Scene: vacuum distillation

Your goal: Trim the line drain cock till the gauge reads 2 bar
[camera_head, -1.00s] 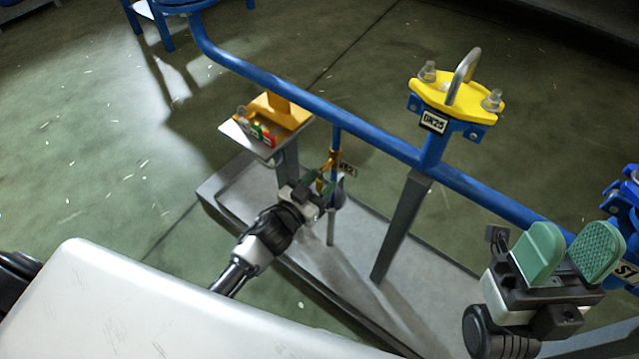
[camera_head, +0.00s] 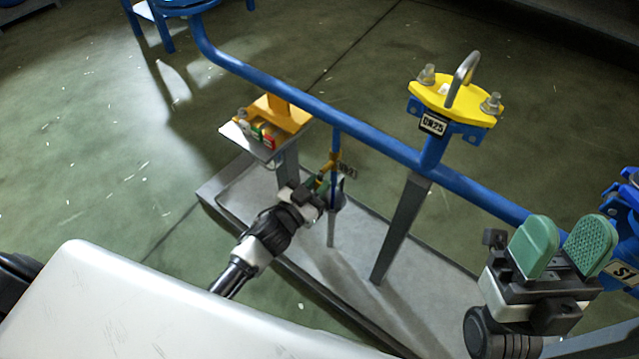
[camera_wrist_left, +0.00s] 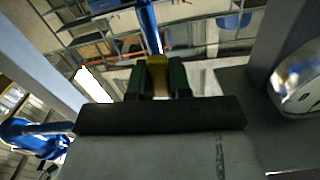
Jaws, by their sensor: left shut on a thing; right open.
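The line drain cock (camera_head: 331,163) is a small brass-yellow fitting on a thin blue drop pipe below the long blue line, with a small tag beside it. My left gripper (camera_head: 319,187) is at the cock from the lower left. In the left wrist view, its green fingers are shut on the yellow cock handle (camera_wrist_left: 157,70). The fingers partly hide the handle. A round, glassy-faced object (camera_wrist_left: 299,82) shows at the right edge there, possibly the gauge; no reading is legible. My right gripper (camera_head: 564,248) is open and empty at the lower right, with green pads apart.
The blue pipe (camera_head: 290,95) crosses above the cock. A small plate (camera_head: 243,138) with coloured parts sits left of the cock. A grey skid base (camera_head: 380,260) lies below.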

